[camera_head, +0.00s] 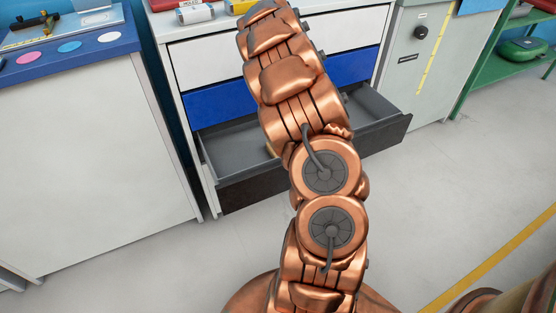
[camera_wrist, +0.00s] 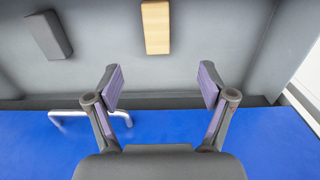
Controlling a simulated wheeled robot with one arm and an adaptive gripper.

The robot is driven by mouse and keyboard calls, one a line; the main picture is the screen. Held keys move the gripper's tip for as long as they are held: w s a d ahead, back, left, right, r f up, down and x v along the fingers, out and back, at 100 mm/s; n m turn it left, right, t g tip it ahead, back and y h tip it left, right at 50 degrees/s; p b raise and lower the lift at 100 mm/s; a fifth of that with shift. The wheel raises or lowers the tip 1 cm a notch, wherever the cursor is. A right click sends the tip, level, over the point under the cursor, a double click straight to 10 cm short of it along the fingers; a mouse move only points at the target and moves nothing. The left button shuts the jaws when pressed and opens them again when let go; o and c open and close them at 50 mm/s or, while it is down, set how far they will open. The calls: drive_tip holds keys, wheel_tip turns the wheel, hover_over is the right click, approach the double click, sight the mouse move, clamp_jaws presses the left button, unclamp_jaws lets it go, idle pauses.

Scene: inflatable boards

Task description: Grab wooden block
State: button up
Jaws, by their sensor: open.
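The wooden block (camera_wrist: 156,27) is a pale, oblong piece lying on the grey floor of an open drawer, at the top middle of the wrist view. A small tan bit beside my arm in the head view may be the same block, mostly hidden. My gripper (camera_wrist: 160,84) is open, its two purple-padded fingers apart and empty. In the picture the block lies above the gap between the fingertips, not between them. In the head view my copper arm hides the gripper.
The open bottom drawer (camera_head: 232,152) holds a dark grey block (camera_wrist: 48,35) to the left of the wooden one. The blue drawer (camera_head: 221,101) above is shut; a blue front with a pale handle (camera_wrist: 92,114) lies near my fingers. A workbench (camera_head: 85,150) stands left.

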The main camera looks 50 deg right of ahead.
drive_tip(key=f+b, duration=0.1)
drive_tip(key=f, duration=0.5)
drive_tip(key=d+f+b, duration=0.1)
drive_tip(key=f, duration=0.5)
drive_tip(key=f+b, duration=0.1)
drive_tip(key=f, duration=0.5)
drive_tip(key=shift+w+d, duration=0.15)
drive_tip(key=shift+w, duration=0.05)
drive_tip(key=shift+c, duration=0.3)
drive_tip(key=shift+r, duration=0.1)
drive_tip(key=c, duration=1.3)
